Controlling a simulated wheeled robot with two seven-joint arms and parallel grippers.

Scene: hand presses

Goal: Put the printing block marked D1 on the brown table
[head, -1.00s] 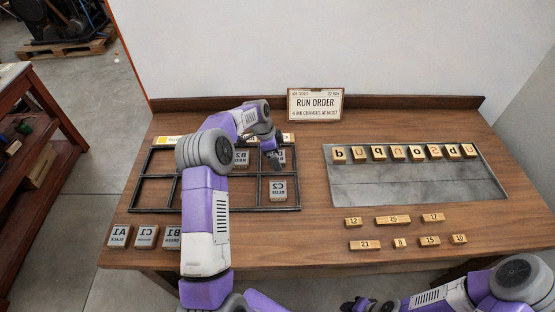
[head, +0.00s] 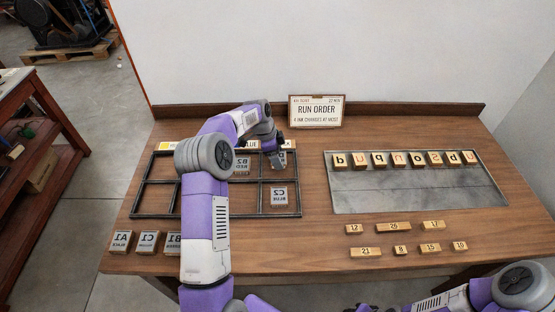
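My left gripper (head: 277,163) is over the back right compartment of the dark divided tray (head: 259,214), at a block (head: 291,159) that it mostly covers. I cannot read that block's mark, and I cannot tell whether the fingers are around it. No block in view shows a readable D1. The block marked C2 (head: 279,195) lies in the front right compartment, and B2 (head: 241,163) lies in the back middle one. The brown table (head: 310,240) carries the tray. My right gripper (head: 366,307) is barely in view at the bottom edge; its fingers are unclear.
Blocks A1 (head: 121,241), C1 (head: 148,242) and B1 (head: 174,243) stand in a row at the front left. A metal plate (head: 415,190) with several letter blocks is at right, numbered wooden pieces (head: 394,227) before it. A RUN ORDER sign (head: 316,111) stands behind. Table is bare between tray and plate.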

